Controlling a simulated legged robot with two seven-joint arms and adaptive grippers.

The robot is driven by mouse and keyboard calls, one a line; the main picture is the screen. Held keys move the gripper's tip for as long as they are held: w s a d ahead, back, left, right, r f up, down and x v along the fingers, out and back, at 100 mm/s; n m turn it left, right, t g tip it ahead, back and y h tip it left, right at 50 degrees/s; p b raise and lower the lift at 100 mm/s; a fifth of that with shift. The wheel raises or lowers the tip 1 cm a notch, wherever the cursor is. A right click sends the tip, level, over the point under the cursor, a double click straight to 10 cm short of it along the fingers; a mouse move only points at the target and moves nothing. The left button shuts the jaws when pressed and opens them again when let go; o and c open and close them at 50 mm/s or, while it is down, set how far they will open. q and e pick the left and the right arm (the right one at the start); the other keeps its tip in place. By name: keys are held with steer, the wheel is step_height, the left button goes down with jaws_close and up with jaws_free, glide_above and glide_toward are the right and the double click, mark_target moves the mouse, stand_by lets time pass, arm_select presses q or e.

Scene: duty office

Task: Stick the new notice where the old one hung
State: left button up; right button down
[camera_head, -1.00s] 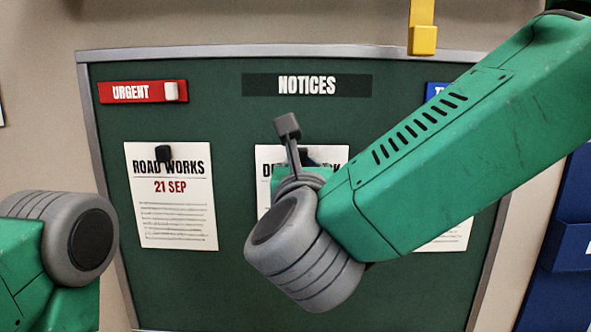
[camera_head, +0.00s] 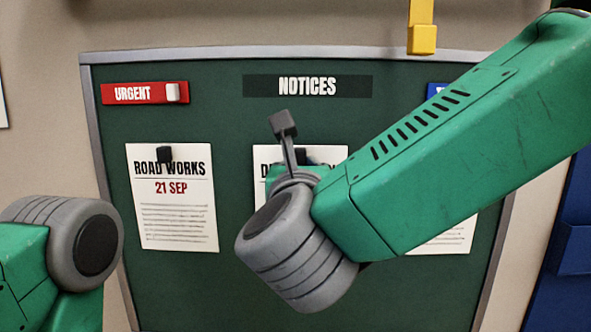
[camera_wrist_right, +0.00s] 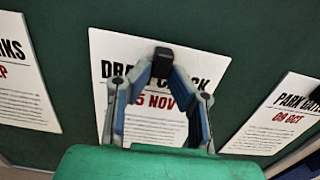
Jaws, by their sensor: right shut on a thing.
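A white notice with a partly hidden heading, "DR… CK" and "5 NOV" (camera_wrist_right: 150,130), is at the middle of the green board; its top edge also shows in the head view (camera_head: 330,154). A black block (camera_wrist_right: 163,60), seemingly a magnet, is at its top edge. My right gripper (camera_wrist_right: 163,72) is shut on this black block, its two fingers meeting there in front of the sheet. In the head view my right arm hides the fingers and most of the sheet. Whether the sheet touches the board, I cannot tell. My left gripper is out of view.
A "ROAD WORKS 21 SEP" notice (camera_head: 172,215) hangs under a black magnet at left. A third notice (camera_wrist_right: 290,115) hangs at right, partly behind my arm. A red "URGENT" label (camera_head: 133,94) and a "NOTICES" header (camera_head: 307,86) are above. A yellow block (camera_head: 422,40) is over the frame.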

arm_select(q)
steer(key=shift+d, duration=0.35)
arm_select(e)
steer(key=shift+w+d, duration=0.1)
steer(key=shift+d, duration=0.2)
steer(key=shift+a, duration=0.1)
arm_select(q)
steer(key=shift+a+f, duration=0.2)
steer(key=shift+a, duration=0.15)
arm_select(e)
steer(key=shift+w+a, duration=0.25)
steer(key=shift+a, duration=0.1)
steer(key=c, duration=1.6)
jaws_free()
steer(key=shift+d, duration=0.1)
steer(key=shift+o, duration=1)
steer(key=shift+d, duration=0.15)
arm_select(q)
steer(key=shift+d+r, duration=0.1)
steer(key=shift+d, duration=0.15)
arm_select(e)
steer(key=shift+s+d, duration=0.1)
steer(key=shift+s, duration=0.05)
